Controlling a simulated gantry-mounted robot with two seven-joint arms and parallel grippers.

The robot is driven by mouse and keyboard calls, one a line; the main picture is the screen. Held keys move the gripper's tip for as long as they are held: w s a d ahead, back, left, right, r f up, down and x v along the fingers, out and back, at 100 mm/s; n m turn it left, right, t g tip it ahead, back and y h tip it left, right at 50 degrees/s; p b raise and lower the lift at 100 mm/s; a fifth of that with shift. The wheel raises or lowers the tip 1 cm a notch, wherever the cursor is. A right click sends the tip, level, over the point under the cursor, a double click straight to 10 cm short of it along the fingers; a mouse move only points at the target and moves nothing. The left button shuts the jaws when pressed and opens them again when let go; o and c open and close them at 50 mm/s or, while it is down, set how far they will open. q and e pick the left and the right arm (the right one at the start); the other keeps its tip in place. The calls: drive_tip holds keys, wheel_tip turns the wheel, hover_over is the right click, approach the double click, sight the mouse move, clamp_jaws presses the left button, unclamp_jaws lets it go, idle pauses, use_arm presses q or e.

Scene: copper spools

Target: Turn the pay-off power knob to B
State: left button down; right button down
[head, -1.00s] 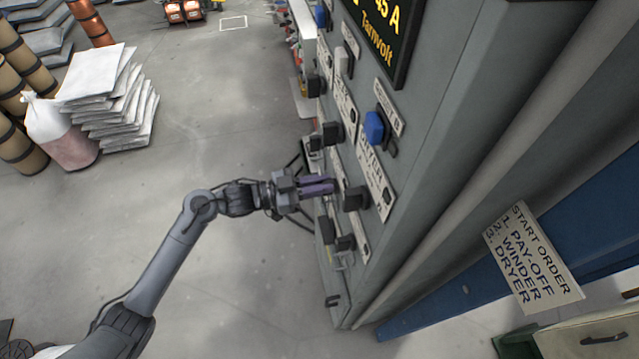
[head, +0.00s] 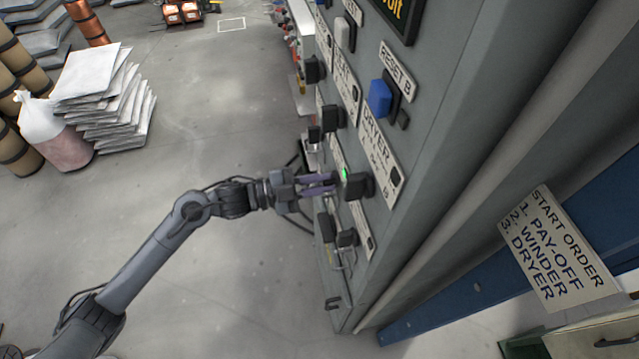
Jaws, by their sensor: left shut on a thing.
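My left gripper (head: 320,187) is at the face of the grey control cabinet (head: 440,130), with its purple fingers shut on a knob there. I take this to be the pay-off power knob; the fingers hide it, and its label and pointer position cannot be read. A small green light (head: 345,175) glows just beside the fingertips. My right gripper is not in view.
More black knobs stick out above (head: 333,118) and below (head: 326,227) my fingers. The dryer label (head: 378,155) and a blue knob (head: 380,98) under a Reset B label are to the right. A start order sign (head: 560,248) reads pay-off, winder, dryer.

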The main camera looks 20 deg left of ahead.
use_arm(q)
drive_tip(key=shift+f, duration=0.1)
drive_tip(key=shift+m, duration=0.3)
drive_tip(key=c, duration=1.1)
unclamp_jaws()
drive_tip(key=shift+d, duration=0.15)
drive_tip(key=b+v, duration=0.1)
drive_tip(key=v, duration=1)
drive_tip(key=shift+d, duration=0.1)
